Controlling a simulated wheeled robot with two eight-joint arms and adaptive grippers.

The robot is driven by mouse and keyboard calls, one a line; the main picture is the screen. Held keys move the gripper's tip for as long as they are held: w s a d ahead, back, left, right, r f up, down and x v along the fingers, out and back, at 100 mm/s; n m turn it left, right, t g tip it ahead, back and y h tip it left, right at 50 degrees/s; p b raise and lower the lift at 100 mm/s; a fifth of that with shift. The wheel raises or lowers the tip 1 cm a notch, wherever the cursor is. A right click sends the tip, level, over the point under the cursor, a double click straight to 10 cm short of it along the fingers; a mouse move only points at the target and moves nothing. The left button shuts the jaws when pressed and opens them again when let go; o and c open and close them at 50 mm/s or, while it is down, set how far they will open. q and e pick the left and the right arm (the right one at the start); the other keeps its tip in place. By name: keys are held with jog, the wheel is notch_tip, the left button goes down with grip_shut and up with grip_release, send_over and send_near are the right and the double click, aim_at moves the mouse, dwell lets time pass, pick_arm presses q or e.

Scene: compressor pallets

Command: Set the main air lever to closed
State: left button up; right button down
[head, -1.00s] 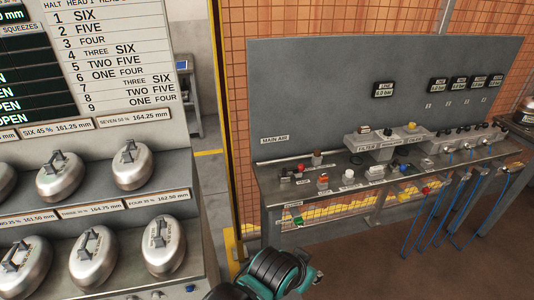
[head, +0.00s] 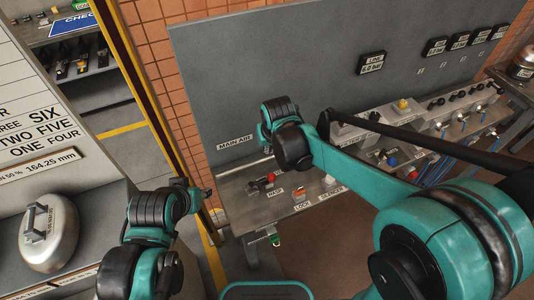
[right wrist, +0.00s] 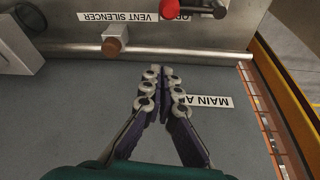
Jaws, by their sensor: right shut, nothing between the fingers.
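The main air lever has a red handle (head: 270,178) and lies low on the grey bench below the MAIN AIR label (head: 235,143). In the right wrist view, a red knob (right wrist: 170,9) shows at the top edge beside a partly cut-off label. My right gripper (right wrist: 161,72) is shut and empty in front of the grey panel, next to the upside-down MAIN AIR label, and apart from the red knob. In the head view my right wrist hides its fingertips. My left arm is at the lower left; its fingers cannot be made out.
A shelf with a steel weight (head: 48,232) is at the left.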

aim_at(262, 181)
jog(key=b+x, duration=0.4)
jog(key=x, duration=0.5)
jog(key=shift+f, duration=0.45)
jog(key=s, duration=0.1)
jog(key=s+b, duration=0.1)
jog(key=s, duration=0.1)
jog(key=shift+s+d+f, duration=0.2)
jog(key=shift+d, duration=0.15)
jog(key=shift+s+d, duration=0.1)
jog(key=shift+s, duration=0.2)
jog(key=shift+s, duration=0.1)
jog(key=shift+s+d+m, duration=0.15)
jog(key=shift+m, duration=0.25)
